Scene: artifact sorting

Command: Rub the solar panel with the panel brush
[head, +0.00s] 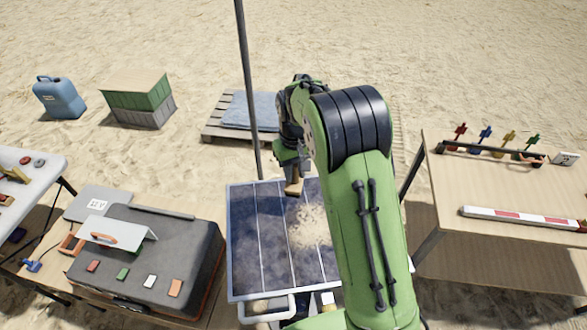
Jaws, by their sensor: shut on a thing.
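The solar panel (258,235) lies in the middle of the head view, dark blue with thin pale lines and a light frame. A patch of sandy dust (312,228) covers part of its right half. My gripper (291,176) is over the panel's far edge, pointing down, shut on the panel brush (293,188). Only a small tan-brown part of the brush shows below it. I cannot tell whether the brush touches the panel. My green arm hides the panel's right side.
A thin dark pole (247,80) rises just behind the panel. A grey case (150,250) stands close on the left, and a wooden table (500,190) on the right. A pallet with a blue-grey sack (235,108) lies behind on the sand.

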